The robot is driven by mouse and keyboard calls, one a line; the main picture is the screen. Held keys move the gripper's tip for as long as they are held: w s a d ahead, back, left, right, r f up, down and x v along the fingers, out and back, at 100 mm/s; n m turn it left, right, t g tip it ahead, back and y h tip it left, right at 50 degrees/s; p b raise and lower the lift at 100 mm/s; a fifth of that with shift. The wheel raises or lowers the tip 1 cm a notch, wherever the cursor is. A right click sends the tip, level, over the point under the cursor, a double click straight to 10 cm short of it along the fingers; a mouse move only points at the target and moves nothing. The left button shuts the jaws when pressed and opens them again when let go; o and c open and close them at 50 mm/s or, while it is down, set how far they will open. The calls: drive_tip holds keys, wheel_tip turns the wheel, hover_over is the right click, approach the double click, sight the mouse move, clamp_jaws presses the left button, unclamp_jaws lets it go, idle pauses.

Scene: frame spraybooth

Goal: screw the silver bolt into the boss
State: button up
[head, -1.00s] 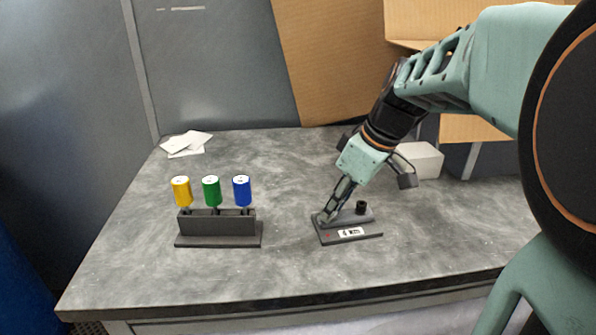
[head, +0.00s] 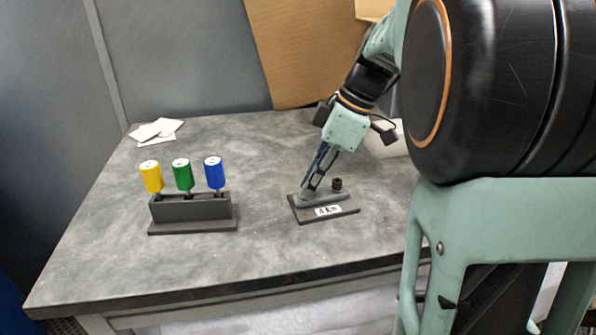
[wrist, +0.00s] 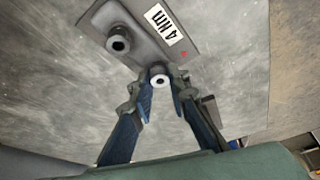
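A dark fixture plate (head: 335,214) with a "4 Nm" label lies on the table. The black round boss (head: 337,184) stands on it; the wrist view shows an open hole in the boss's top (wrist: 118,42). My gripper (head: 308,192) points down at the left end of the plate, left of the boss. In the wrist view the silver bolt's round, pale-rimmed head (wrist: 160,79) sits between my fingertips (wrist: 161,83), which appear closed against its sides. The bolt is apart from the boss. Its shank and lower end are hidden.
A black rack (head: 192,208) holds yellow (head: 151,176), green (head: 182,175) and blue (head: 214,172) handled tools left of the fixture. White papers (head: 157,131) lie at the back left. The table front is clear.

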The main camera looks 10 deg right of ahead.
clamp_jaws()
drive_tip(key=shift+s+m+t+h+b, duration=0.15)
drive_tip(key=shift+m+t, duration=0.25)
drive_tip(key=shift+m, duration=0.75)
drive_tip(key=shift+m+t+h+b, duration=0.15)
drive_tip(key=shift+m+t+h, duration=0.2)
drive_tip(key=shift+m, duration=0.8)
drive_tip(key=shift+a+m+t, duration=0.1)
drive_tip(key=shift+m+t, duration=0.15)
drive_tip(key=shift+m, duration=0.35)
drive_tip(key=shift+s+m+t+h+p, duration=0.1)
drive_tip(key=shift+m+t+h+p, duration=0.4)
drive_tip(key=shift+m, duration=1.2)
